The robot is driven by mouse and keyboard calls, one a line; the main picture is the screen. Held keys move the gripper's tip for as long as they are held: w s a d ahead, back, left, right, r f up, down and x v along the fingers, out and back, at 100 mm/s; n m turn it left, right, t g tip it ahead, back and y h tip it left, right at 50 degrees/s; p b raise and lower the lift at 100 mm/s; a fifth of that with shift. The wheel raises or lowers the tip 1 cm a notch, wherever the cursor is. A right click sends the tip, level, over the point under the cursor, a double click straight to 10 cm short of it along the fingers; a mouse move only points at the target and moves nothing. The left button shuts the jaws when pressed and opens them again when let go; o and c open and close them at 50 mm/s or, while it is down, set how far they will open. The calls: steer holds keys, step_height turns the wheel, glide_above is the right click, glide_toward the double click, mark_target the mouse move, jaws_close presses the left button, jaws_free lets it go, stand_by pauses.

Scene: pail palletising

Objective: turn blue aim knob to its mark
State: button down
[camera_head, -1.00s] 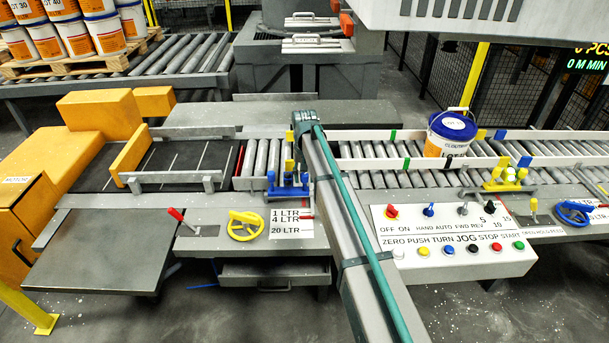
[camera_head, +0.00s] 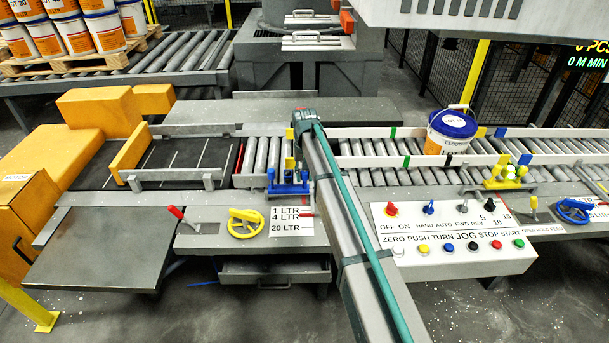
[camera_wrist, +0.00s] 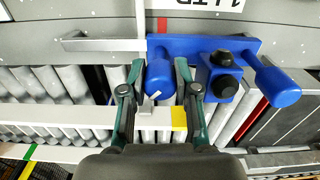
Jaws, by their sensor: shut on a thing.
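The blue knob (camera_wrist: 158,78) is at the left end of a blue bracket (camera_wrist: 200,47) in the wrist view. A short white line shows on the knob. My gripper (camera_wrist: 160,70) is shut on it, one dark green finger on each side. A yellow patch (camera_wrist: 179,117) and a white patch (camera_wrist: 150,121) lie on the rail below the knob, and a red stripe (camera_wrist: 162,22) lies above the bracket. I cannot tell which is the mark. In the head view the blue bracket (camera_head: 288,190) stands at the conveyor's front edge; my gripper is hidden there.
A second blue knob (camera_wrist: 276,84) and black knobs (camera_wrist: 222,58) sit close to the right. A white-and-blue pail (camera_head: 451,133) stands on the roller conveyor (camera_head: 400,178). A control panel (camera_head: 455,235) and a yellow handwheel (camera_head: 245,223) are nearby.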

steer(key=n, duration=0.4)
steer(key=shift+b, duration=0.4)
steer(key=shift+w+n, duration=0.1)
steer(key=shift+n, duration=2)
steer(key=shift+r, duration=0.1)
steer(key=c, duration=1.1)
jaws_free()
steer(key=shift+c, duration=0.2)
step_height(320, 180, up, 12)
